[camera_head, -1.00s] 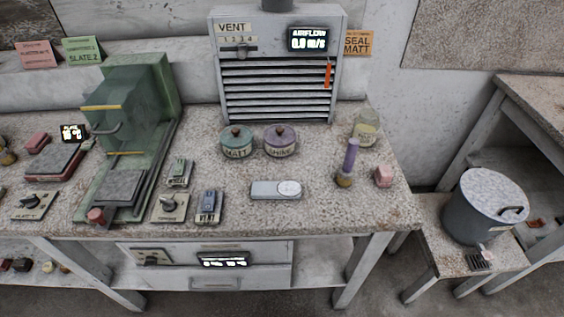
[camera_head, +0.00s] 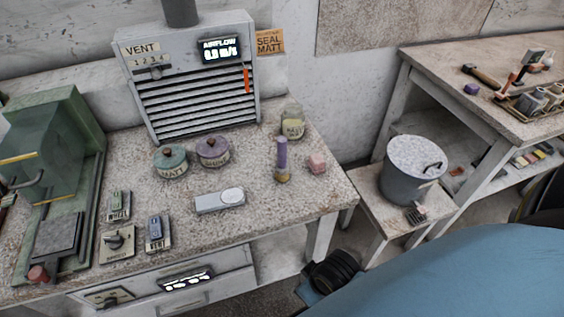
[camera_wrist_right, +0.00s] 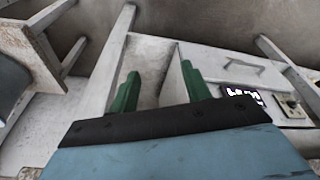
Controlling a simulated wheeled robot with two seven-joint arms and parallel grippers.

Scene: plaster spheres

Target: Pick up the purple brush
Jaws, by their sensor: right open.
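The purple brush (camera_head: 282,153) stands upright at the right part of the workbench in the head view. Its purple handle points up, and its lower end is a tan-yellow base on the bench top. My right gripper (camera_wrist_right: 161,90) shows in the right wrist view as two green fingers, spread apart with nothing between them. It is below the level of the bench top, facing the bench's legs and drawer front, well apart from the brush. The brush is not in the wrist view. My left gripper is in neither view.
A grey bucket (camera_head: 411,172) stands on a low stool at right.

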